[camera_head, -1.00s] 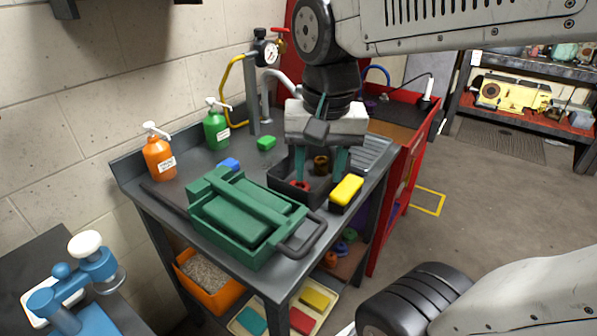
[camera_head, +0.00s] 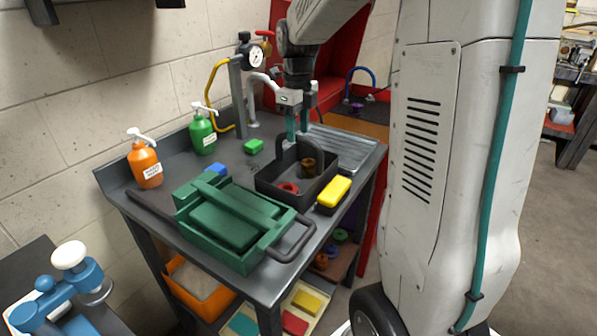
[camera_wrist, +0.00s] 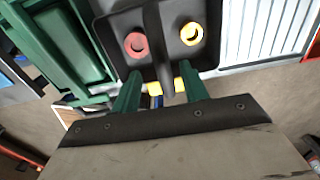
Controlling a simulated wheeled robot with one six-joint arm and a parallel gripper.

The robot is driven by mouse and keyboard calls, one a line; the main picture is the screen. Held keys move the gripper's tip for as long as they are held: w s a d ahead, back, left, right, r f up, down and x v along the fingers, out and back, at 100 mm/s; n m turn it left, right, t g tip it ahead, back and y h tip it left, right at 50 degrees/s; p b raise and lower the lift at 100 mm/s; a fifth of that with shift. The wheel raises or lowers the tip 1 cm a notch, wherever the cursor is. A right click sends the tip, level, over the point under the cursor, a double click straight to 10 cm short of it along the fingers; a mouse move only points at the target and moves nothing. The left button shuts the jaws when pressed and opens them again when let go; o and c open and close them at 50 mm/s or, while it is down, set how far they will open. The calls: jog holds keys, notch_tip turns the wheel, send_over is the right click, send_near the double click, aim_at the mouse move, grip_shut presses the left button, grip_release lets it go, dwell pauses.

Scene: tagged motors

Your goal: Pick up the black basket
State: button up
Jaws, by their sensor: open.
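The black basket (camera_head: 268,188) stands on the grey workbench, with an upright handle (camera_head: 286,152) across it. A red ring (camera_head: 288,188) and a brass-coloured ring (camera_head: 308,168) lie inside it. My gripper (camera_head: 297,134) is over the basket at its far side, with its green fingers pointing down by the handle. In the wrist view, the open fingers (camera_wrist: 160,92) stand on either side of the dark handle bar (camera_wrist: 158,50), apart from it. The basket (camera_wrist: 112,62) and both rings show beyond the fingertips. I cannot tell the exact fingertip height against the handle.
A green toolbox (camera_head: 232,222) stands left of the basket and a yellow block (camera_head: 334,190) close at its right. Orange (camera_head: 144,162) and green (camera_head: 203,134) bottles, a green block (camera_head: 254,147) and a blue block (camera_head: 216,170) are behind. A ribbed metal drainer (camera_head: 342,147) lies to the right.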

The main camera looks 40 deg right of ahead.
jog(key=f, duration=0.5)
jog(key=shift+w+d+f, duration=0.1)
jog(key=shift+d+f, duration=0.1)
jog(key=shift+f, duration=0.1)
grip_shut()
